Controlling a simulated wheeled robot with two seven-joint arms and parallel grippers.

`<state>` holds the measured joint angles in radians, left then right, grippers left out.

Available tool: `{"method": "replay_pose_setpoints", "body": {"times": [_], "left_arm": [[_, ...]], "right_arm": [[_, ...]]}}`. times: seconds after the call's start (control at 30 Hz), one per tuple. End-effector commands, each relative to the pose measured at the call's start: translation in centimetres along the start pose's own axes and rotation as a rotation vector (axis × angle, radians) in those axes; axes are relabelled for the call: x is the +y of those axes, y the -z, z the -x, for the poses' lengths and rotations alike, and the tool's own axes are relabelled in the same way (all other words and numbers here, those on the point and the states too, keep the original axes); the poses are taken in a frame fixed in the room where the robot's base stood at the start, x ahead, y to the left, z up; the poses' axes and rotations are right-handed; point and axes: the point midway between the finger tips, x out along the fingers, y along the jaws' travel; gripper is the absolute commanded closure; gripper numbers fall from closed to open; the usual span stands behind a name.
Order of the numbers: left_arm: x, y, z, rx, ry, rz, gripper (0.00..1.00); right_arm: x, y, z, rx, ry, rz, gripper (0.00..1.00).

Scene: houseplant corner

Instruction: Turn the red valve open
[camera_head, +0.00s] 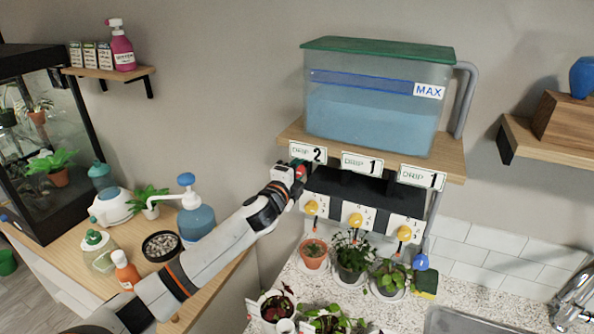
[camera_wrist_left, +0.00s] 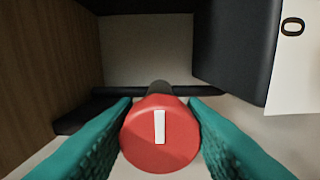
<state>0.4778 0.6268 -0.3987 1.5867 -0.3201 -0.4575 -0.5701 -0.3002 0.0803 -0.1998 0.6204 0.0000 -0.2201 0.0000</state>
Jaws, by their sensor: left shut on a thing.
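The red valve (camera_wrist_left: 138,142) is a round knob with a white bar on its face, and the bar stands upright in the left wrist view. My left gripper (camera_head: 299,166) is at the left end of the black unit under the water tank, beside the "DRIP 2" sign. Its teal fingers lie on both sides of the red valve and are shut on it. In the head view only a small bit of red (camera_head: 304,174) shows, mostly hidden by the gripper. My right gripper is not in view.
The water tank (camera_head: 370,115) stands on a wooden shelf. Several yellow dials (camera_head: 355,219) on white plates sit below the signs. Potted plants (camera_head: 313,254) stand on the counter underneath. A blue pump bottle (camera_head: 196,220) stands near my left arm.

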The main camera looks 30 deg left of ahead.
Motion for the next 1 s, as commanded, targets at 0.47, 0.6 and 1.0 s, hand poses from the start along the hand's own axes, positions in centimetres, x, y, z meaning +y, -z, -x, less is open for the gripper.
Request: {"method": "replay_pose_setpoints", "body": {"times": [0.47, 0.6, 1.0], "left_arm": [[-0.1, 0.0, 0.0, 0.0, 0.001, 0.0, 0.41], [-0.2, 0.0, 0.5, 0.0, 0.001, 0.0, 0.41], [-0.6, -0.1, 7.1, -0.002, 0.003, -0.002, 0.41]], "right_arm": [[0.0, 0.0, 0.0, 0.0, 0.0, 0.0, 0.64], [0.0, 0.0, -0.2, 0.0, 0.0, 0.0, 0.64], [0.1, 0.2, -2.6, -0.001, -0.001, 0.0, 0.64]]}}
